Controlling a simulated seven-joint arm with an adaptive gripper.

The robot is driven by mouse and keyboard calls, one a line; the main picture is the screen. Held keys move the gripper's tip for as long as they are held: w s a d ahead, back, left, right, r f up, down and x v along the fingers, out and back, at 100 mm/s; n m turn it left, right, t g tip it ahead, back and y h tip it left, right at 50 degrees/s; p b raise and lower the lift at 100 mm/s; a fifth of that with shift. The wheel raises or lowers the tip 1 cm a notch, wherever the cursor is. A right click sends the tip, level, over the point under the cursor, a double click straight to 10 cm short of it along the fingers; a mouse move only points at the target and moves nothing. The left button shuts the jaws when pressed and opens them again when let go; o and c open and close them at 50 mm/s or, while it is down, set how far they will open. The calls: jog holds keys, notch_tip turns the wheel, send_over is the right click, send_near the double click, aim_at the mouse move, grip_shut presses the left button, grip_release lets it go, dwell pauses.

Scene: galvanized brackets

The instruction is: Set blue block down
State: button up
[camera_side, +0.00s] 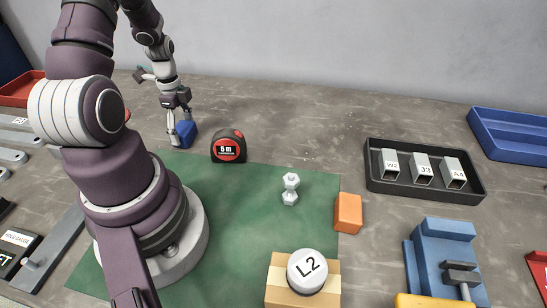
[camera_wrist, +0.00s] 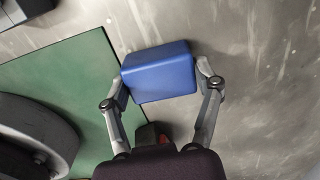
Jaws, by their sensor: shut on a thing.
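The blue block (camera_side: 185,133) is at the back left in the side view, just off the far edge of the green mat (camera_side: 250,205). My gripper (camera_side: 178,134) is shut on it, with a finger on each side. In the wrist view the blue block (camera_wrist: 160,72) sits between the fingertips of my gripper (camera_wrist: 160,85), slightly tilted in the picture. Its lower edge is close to the grey bench top; I cannot tell whether it touches.
A tape measure (camera_side: 229,146) stands just right of the block. On or by the mat are a white bolt-like piece (camera_side: 290,188), an orange block (camera_side: 348,213) and a round L2 piece (camera_side: 307,270) on a wooden block. A black tray (camera_side: 425,190) stands right. Bare bench lies behind the tape measure.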

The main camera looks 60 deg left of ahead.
aim_at(185, 128)
jog(key=o, duration=1.2)
jog(key=shift+f, duration=0.1)
jog(key=shift+o, duration=0.2)
notch_tip(185, 128, up, 13)
jog(key=w+d+r+n+t, duration=0.2)
jog(key=d+r+n, duration=0.1)
jog(key=d, duration=0.7)
jog(key=w+d+r+n+t, duration=0.1)
jog(key=d+r+n+t, duration=0.2)
jog(key=d+n, duration=0.3)
jog(key=d+r, duration=0.1)
jog(key=d, duration=0.4)
jog(key=shift+w+r+t, duration=0.15)
jog(key=shift+w+t, duration=0.15)
jog(key=shift+w, duration=0.05)
jog(key=shift+d, duration=0.1)
